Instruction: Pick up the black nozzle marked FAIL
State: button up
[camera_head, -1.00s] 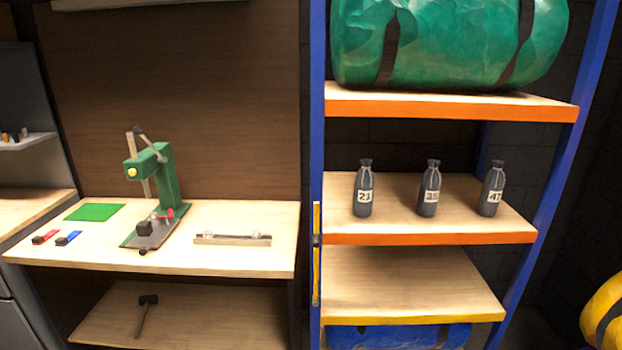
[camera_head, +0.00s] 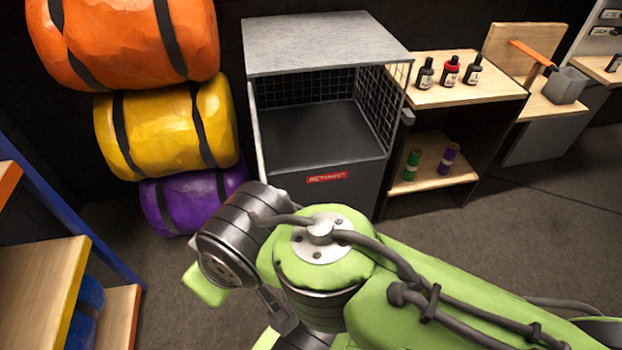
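I see no black nozzle marked FAIL in the current view. Three small dark bottles stand on a wooden shelf top at the upper right: a black one (camera_head: 426,74), one with a red label (camera_head: 450,70) and another black one (camera_head: 473,70). Their labels are too small to read. My green arm crosses the lower middle of the view. Its gripper end is hidden or out of frame, so I cannot see whether it holds anything.
A grey cage bin (camera_head: 345,185) with a red sign stands ahead. Rolled orange (camera_head: 130,40), yellow (camera_head: 165,130) and purple (camera_head: 185,200) bundles are stacked at left. A wooden shelf unit (camera_head: 40,290) is at lower left. Grey floor (camera_head: 500,240) is clear at right.

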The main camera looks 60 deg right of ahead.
aim_at(448, 79)
jog(key=z, duration=0.45)
jog(key=j+z, duration=0.2)
jog(key=z, duration=0.25)
jog(key=i+j+z, duration=0.1)
jog(key=z, duration=0.3)
jog(key=j+z, duration=0.1)
jog(key=z, duration=0.35)
jog(key=j+z, duration=0.1)
jog(key=z, duration=0.35)
jog(key=j+z, duration=0.1)
jog(key=z, duration=0.35)
jog(key=j+z, duration=0.1)
jog(key=z, duration=0.35)
jog(key=i+l+u, duration=0.15)
jog(key=l, duration=0.3)
jog(key=l+u, duration=0.2)
jog(key=l, duration=0.3)
jog(key=i+l+u, duration=0.55)
jog(key=i+l, duration=0.25)
jog(key=i+l+u, duration=0.1)
jog(key=i+u, duration=0.35)
jog(key=i, duration=0.65)
